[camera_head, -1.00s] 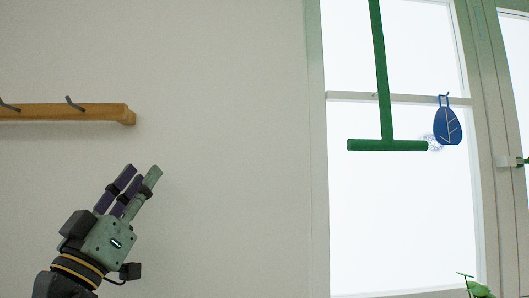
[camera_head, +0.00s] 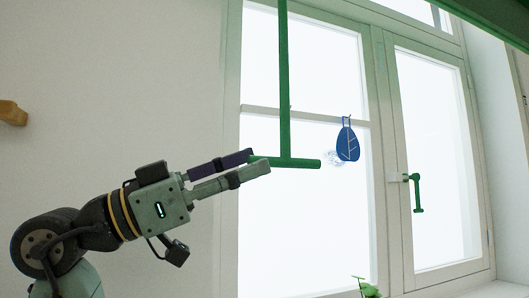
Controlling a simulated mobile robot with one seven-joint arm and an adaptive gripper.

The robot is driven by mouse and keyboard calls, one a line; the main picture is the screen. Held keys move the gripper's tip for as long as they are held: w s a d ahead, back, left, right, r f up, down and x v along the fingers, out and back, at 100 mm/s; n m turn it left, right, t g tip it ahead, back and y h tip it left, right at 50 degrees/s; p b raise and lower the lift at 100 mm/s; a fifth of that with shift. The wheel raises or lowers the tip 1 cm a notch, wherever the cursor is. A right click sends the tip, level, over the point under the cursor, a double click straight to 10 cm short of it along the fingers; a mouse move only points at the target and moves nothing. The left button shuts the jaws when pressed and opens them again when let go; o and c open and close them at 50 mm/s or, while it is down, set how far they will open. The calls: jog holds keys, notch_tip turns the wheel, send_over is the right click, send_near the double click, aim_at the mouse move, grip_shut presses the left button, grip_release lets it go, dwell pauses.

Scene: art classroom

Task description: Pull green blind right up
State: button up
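A green T-shaped pull (camera_head: 285,95), a vertical rod with a crossbar (camera_head: 300,163) at its foot, hangs in front of the left window. The rod's top runs out of view. My gripper (camera_head: 260,160) points right, its two fingers apart. The crossbar's left end shows between the fingertips; I cannot tell whether they touch it or how they lie in depth. A dark green edge (camera_head: 492,22) crosses the top right corner, perhaps part of a blind; the rest of it is out of view.
A blue leaf-shaped ornament (camera_head: 347,140) hangs right of the crossbar. A green window handle (camera_head: 416,193) is on the right window frame. A small green object (camera_head: 368,288) is at the bottom edge. A wooden rack (camera_head: 12,113) is at the left. The wall between is bare.

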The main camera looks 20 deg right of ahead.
jog(key=shift+p+x, duration=0.3)
jog(key=shift+x, duration=1.4)
grip_shut()
